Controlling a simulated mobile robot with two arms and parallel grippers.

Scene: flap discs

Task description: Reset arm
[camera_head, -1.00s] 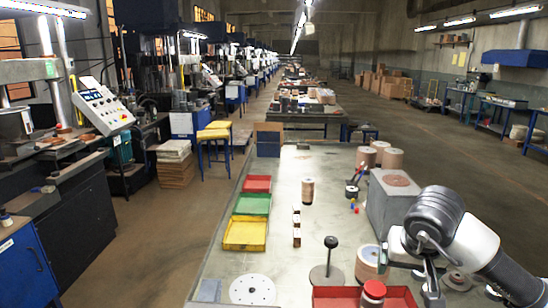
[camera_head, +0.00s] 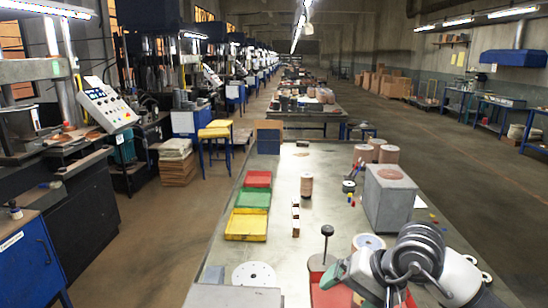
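My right arm (camera_head: 420,262) reaches in from the lower right, over the near right part of the long workbench (camera_head: 274,215). Its grey and black wrist hides part of the red tray (camera_head: 325,292) at the bench's near edge. The end of this arm is partly cut off by the bottom of the picture, and I cannot make out its fingertips or whether it holds anything. My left gripper is not in view.
Close by are a spindle stand (camera_head: 326,245), a large white disc (camera_head: 255,274), a grey block (camera_head: 390,200) and a disc stack (camera_head: 306,187). Yellow (camera_head: 246,226), green (camera_head: 252,198) and red (camera_head: 258,179) bins line the left edge.

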